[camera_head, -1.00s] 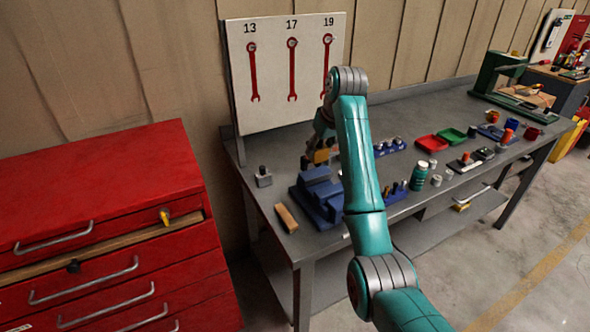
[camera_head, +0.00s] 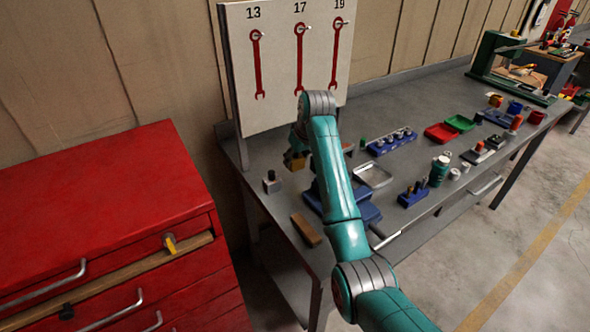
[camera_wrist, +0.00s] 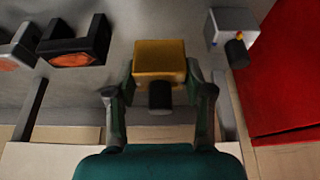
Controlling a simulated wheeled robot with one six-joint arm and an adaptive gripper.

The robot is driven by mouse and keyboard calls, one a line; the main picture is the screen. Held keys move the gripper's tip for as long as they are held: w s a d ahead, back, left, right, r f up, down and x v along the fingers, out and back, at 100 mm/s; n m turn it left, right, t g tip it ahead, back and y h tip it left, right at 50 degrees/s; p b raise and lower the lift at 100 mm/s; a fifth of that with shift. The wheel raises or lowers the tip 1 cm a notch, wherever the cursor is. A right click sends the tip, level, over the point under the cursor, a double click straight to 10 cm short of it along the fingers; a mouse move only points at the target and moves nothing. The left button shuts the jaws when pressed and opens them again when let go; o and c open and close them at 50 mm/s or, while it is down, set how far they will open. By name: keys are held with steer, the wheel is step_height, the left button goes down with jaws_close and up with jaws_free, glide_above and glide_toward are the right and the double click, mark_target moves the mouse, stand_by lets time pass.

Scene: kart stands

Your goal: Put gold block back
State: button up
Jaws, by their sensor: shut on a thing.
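The gold block (camera_wrist: 158,58) is held between the two fingers of my gripper (camera_wrist: 160,78) in the wrist view, with a dark cylindrical knob on it facing the palm. In the head view the gold block (camera_head: 296,163) shows small at the end of my arm, and my gripper (camera_head: 299,148) is partly hidden by the arm. A grey block with a black knob (camera_head: 271,182) stands on the bench to the left of my gripper. It also shows at the upper right of the wrist view (camera_wrist: 230,22), apart from the gold block.
A blue fixture (camera_head: 366,214) stands partly hidden behind my arm. A wooden block (camera_head: 305,229) lies near the bench's front edge. The wrench board (camera_head: 280,80) rises behind. A red cabinet (camera_head: 110,210) is left of the bench. Dark pieces with orange faces (camera_wrist: 78,48) show in the wrist view.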

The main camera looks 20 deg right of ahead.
mark_target(299, 166)
steer(key=shift+f, duration=2.25)
steer(key=shift+f, duration=0.25)
steer(key=shift+s+f, duration=0.15)
steer(key=shift+f, duration=0.35)
steer(key=o, duration=1.5)
steer(key=shift+c, duration=0.2)
steer(key=shift+r, duration=0.45)
steer(key=v, duration=1.2)
steer(key=shift+r, duration=0.3)
